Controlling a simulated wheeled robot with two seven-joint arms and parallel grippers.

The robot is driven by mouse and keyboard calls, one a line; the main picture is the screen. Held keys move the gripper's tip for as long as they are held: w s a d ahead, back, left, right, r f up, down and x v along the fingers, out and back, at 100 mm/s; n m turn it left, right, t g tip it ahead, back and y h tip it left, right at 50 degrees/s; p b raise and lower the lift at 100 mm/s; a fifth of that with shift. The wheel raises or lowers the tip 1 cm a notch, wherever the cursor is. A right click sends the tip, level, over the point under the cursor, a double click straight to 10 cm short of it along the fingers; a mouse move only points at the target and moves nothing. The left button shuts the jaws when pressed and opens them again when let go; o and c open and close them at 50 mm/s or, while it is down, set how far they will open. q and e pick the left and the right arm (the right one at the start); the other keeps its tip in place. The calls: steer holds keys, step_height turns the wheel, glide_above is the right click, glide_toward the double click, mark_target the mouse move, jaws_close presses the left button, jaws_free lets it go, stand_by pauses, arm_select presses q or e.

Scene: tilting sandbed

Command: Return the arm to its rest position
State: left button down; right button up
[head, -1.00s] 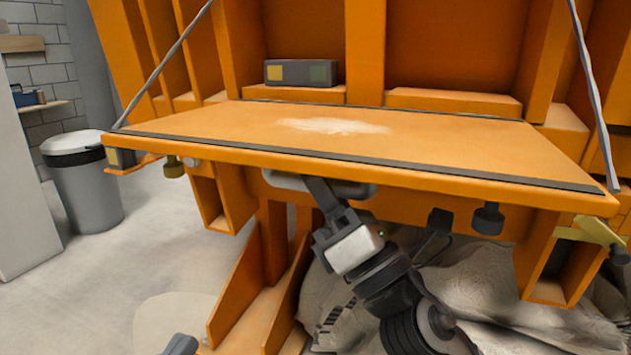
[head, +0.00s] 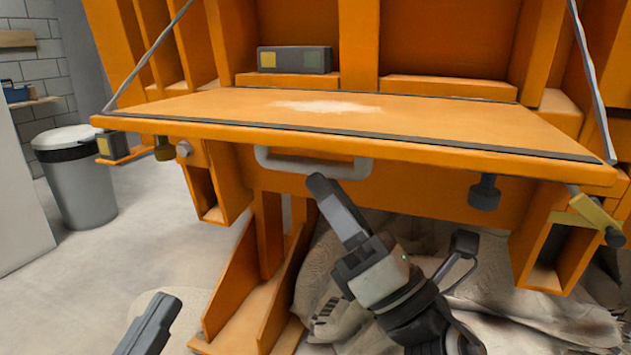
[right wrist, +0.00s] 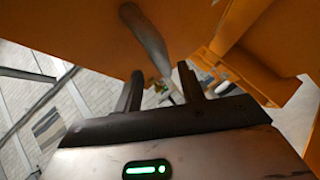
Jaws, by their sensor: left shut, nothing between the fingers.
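The orange tilting tray (head: 480,130) is level, with a grey handle (head: 265,160) under its front edge. My right gripper (head: 322,188) is just below and in front of that handle. In the right wrist view my right gripper (right wrist: 160,85) has its two fingers apart with nothing held, and the handle bar (right wrist: 150,45) lies beyond the fingertips. In the head view its fingers overlap, so the gap does not show. My left gripper (head: 152,322) is at the lower left, shut and empty, clear of the orange frame.
Pale sand (head: 325,106) lies on the tray. Orange frame legs (head: 240,310) stand below it, beside a rumpled pale sheet (head: 325,275). A grey bin (head: 78,185) stands at the left. The floor (head: 130,240) between bin and frame is clear.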

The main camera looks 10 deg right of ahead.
arm_select(q)
steer(key=r+m+h, duration=0.2)
steer(key=shift+s+m+b, duration=0.3)
steer(key=shift+s+b, duration=0.05)
arm_select(e)
steer(key=v, duration=0.2)
steer(key=shift+s+d+f, duration=0.1)
steer(key=shift+s+f, duration=0.1)
steer(key=shift+s, duration=0.05)
arm_select(q)
steer(key=shift+f, duration=0.1)
